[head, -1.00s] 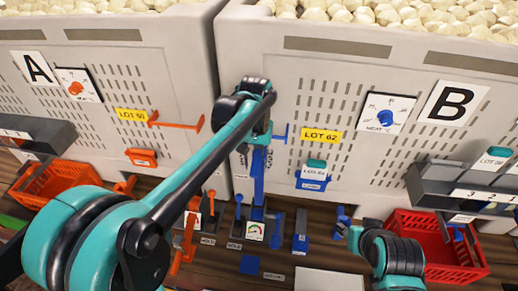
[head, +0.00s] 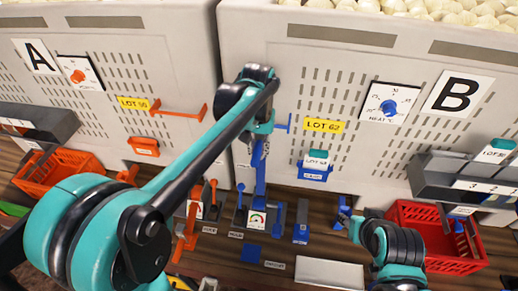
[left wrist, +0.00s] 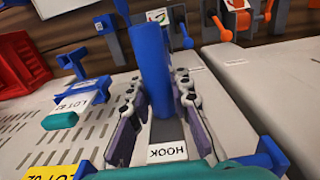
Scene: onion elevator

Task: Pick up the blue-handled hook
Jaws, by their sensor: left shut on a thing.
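The blue-handled hook (left wrist: 152,70) stands long and upright between the fingers of my left gripper (left wrist: 157,100) in the left wrist view. The fingers are shut on it from both sides. A "HOOK" label (left wrist: 167,152) on a grey strip lies below it in that view. In the head view my left gripper (head: 257,128) is at the front of crate B, near its left edge, and its fingers are largely hidden by the arm. The blue hook (head: 260,180) shows below it. My right gripper (head: 350,222) is at the lower right, small, and its jaws are unclear.
Crate B (head: 345,80) and crate A (head: 150,60) stand side by side, with onions showing atop B. Orange rods and levers (head: 190,230) are left of the hook. A red basket (head: 440,262) and a grey shelf (head: 455,185) are at right.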

